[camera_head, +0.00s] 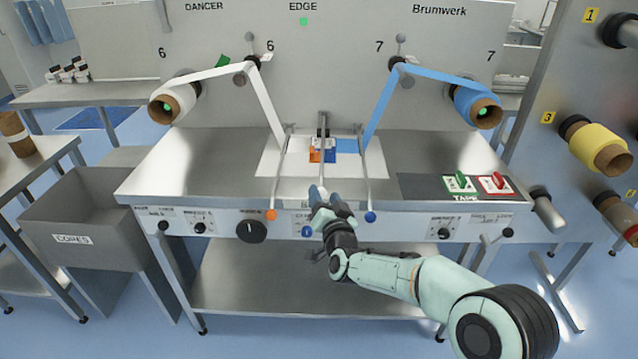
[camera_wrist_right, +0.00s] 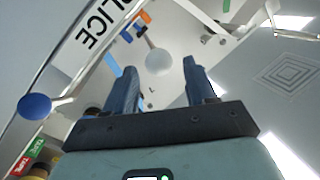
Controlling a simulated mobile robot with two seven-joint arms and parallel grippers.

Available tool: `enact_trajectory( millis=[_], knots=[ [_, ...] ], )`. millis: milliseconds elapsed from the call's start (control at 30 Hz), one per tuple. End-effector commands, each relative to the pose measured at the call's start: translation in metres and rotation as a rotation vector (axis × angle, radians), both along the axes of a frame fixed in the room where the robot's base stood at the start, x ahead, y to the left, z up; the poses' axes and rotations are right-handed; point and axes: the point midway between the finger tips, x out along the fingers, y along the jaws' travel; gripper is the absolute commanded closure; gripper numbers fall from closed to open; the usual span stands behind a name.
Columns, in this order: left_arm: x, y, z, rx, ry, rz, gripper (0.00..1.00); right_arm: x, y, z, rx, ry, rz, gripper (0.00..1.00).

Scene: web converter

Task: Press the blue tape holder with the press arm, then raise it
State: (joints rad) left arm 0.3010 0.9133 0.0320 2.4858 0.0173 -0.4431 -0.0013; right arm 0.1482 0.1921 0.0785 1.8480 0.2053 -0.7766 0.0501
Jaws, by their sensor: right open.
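The small blue tape holder (camera_head: 330,156) sits at the middle of the steel table, right of an orange piece (camera_head: 314,156). An upright dark and metal part (camera_head: 322,125), which may belong to the press arm, stands just behind them. My right gripper (camera_head: 321,193) is open at the table's front edge, in front of the holders, pointing away from me. In the right wrist view, a pale grey ball knob (camera_wrist_right: 158,62) shows between and beyond the open fingers (camera_wrist_right: 163,85), apart from them. It is hard to tell in the head view. My left gripper is not in view.
A lever with an orange ball (camera_head: 271,214) stands left of my gripper; one with a blue ball (camera_head: 370,216) stands right. White web (camera_head: 262,100) and blue web (camera_head: 382,105) run down to the table. A dark panel with green and red tape switches (camera_head: 458,184) lies right.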

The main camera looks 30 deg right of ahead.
Motion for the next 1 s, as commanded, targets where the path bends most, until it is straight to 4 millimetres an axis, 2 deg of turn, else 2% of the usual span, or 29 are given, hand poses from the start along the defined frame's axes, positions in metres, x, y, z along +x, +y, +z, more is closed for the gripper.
enact_trajectory(
  millis=[100, 300, 500, 767, 800, 967, 1000],
  knots=[
    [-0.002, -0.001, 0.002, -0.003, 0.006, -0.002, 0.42, 0.023, -0.007, -0.001, 0.000, 0.000, -0.001, 0.44],
    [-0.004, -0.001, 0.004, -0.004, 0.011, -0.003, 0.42, 0.049, -0.015, -0.001, 0.000, 0.001, 0.001, 0.44],
    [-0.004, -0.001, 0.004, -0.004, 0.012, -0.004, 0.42, 0.059, -0.019, 0.000, -0.001, 0.001, 0.001, 0.44],
    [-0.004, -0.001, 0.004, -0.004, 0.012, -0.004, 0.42, 0.060, -0.019, -0.001, 0.000, 0.002, 0.001, 0.44],
    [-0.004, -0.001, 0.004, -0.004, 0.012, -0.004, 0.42, 0.060, -0.019, -0.001, 0.000, 0.002, 0.001, 0.48],
    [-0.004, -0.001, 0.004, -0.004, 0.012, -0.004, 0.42, 0.060, -0.019, -0.001, -0.001, 0.001, 0.001, 1.00],
    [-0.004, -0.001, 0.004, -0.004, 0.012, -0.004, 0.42, 0.060, -0.019, -0.001, -0.001, 0.001, 0.001, 1.00]
  ],
)
